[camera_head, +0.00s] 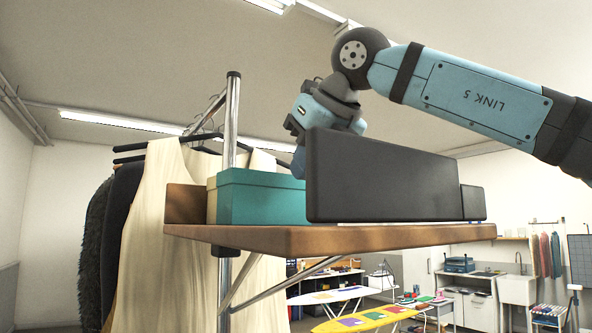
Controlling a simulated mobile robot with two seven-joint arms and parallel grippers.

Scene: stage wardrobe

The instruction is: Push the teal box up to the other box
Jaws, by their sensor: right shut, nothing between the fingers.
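The teal box (262,198), with a lid, sits at the left of a raised wooden shelf (330,238). A large dark grey box-shaped thing (385,178) stands at the shelf's front, right of the teal box, and covers part of what is behind it. I cannot tell whether it is the other box. A small dark block (473,203) stands at its right end. My right gripper (299,163) points down just right of the teal box, partly behind the dark thing. Its fingertips are hidden, and I cannot tell whether it touches the teal box. My left gripper is not in view.
A brown upright board (185,203) closes the shelf's left end. A chrome post (231,120) rises beside it, with a cream garment (165,220) and dark clothes on hangers. Ironing boards (365,320) and a sink counter (515,289) stand farther back.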

